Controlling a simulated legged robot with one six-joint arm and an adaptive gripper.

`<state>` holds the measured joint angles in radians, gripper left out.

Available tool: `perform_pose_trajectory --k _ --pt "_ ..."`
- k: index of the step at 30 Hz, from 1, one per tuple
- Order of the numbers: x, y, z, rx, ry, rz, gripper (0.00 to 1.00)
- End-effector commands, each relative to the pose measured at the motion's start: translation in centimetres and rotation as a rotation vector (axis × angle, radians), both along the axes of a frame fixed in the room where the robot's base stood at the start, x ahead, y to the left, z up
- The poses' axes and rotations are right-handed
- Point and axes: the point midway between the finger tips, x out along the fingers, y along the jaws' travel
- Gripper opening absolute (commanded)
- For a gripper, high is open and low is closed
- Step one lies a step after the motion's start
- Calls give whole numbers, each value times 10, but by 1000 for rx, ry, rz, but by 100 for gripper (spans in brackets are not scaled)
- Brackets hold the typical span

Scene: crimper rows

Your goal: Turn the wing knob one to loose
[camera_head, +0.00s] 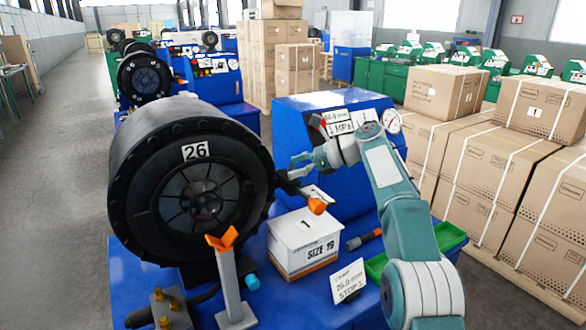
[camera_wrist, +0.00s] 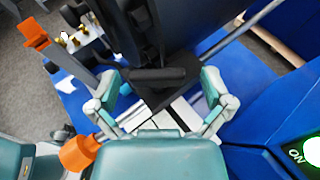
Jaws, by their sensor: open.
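A black bar-shaped part, which looks like the wing knob (camera_wrist: 160,80), lies between my fingers in the wrist view. It sits beside the big black round crimper head (camera_head: 200,190), marked 26. In the head view a dark part (camera_head: 288,186) shows just below my fingers at the crimper's right side; my gripper partly covers that area. My gripper (camera_head: 301,166) is open, its teal fingers spread on either side of the bar in the wrist view (camera_wrist: 159,80). I see no clear contact with the bar.
An orange-topped grey post (camera_head: 230,285) stands in front of the crimper. Another orange piece (camera_head: 317,206) is below my gripper, close to a white SIZE 19 box (camera_head: 303,243). A blue control cabinet (camera_head: 300,110) stands behind. Stacked cartons (camera_head: 480,170) fill the right.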

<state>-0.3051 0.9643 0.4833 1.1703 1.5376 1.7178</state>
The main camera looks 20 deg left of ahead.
Motion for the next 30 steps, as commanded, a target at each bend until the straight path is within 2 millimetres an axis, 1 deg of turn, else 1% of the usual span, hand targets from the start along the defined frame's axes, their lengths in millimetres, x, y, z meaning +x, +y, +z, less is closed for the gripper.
perform_pose_trajectory --k 5,6,15,19,24,30 --pt "7 -12 1 -2 1 -4 100" --pt "9 -22 2 -3 3 -6 100" --pt "22 -85 1 -1 2 -5 100" --pt "27 -106 1 -2 0 -4 100" --pt "30 -122 2 -2 2 -3 100" --pt "30 -125 2 -2 1 -1 100"
